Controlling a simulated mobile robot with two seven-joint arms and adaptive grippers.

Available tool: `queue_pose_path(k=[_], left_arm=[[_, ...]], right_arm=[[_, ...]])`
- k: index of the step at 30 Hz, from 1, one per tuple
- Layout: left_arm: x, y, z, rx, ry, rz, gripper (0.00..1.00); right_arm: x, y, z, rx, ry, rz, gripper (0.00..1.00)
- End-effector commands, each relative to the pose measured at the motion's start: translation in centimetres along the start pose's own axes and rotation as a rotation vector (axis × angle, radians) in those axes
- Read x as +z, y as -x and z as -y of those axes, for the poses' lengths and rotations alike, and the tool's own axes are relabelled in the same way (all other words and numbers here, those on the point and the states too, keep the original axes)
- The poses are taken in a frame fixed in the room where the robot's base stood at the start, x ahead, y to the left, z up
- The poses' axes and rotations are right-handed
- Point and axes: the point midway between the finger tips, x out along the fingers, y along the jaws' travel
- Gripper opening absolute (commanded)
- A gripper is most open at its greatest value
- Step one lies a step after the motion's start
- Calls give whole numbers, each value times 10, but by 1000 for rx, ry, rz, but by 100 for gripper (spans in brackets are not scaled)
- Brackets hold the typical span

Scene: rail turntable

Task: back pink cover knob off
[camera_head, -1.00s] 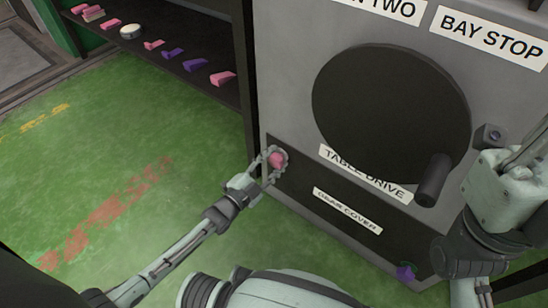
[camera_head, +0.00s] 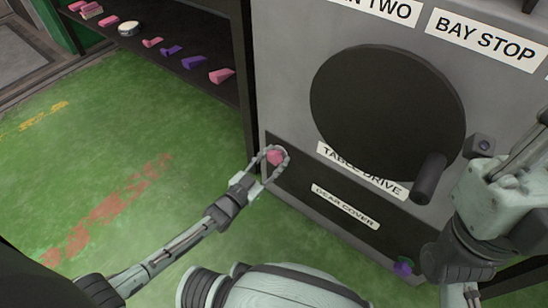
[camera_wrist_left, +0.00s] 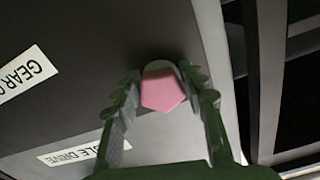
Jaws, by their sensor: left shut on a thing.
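The pink knob (camera_head: 275,157) sits at the upper left corner of the dark gear cover (camera_head: 300,205) on the grey cabinet. My left gripper (camera_head: 276,155) has its fingers around the pink knob and is shut on it. In the left wrist view the pink knob (camera_wrist_left: 163,90) shows a five-sided face between the fingertips (camera_wrist_left: 162,84). A purple knob (camera_head: 403,267) sits at the cover's lower right corner. My right arm is at the right edge, and its gripper's fingers are not visible.
A large black disc (camera_head: 385,110) with a dark handle (camera_head: 432,180) stands out above the cover. A dark shelf (camera_head: 190,62) at the upper left holds several pink and purple pieces and a round white-rimmed item (camera_head: 129,28). Green floor is clear at left.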

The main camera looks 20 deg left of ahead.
Motion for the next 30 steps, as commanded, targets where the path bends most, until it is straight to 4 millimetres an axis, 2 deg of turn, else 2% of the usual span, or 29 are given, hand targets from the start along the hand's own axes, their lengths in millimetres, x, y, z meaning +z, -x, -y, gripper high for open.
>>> queue_pose_path(k=[15, 16, 20, 30], left_arm=[[0, 0, -1, 2, 17, -2, 12], [0, 0, -1, 2, 17, -2, 45], [0, 0, -1, 1, 17, -2, 61], [0, 3, 0, 1, 16, 0, 62]], right_arm=[[0, 1, 0, 3, 0, 4, 0], [0, 0, 0, 3, 0, 3, 0], [-1, -1, 0, 2, 0, -1, 0], [-2, -2, -1, 3, 3, -7, 0]])
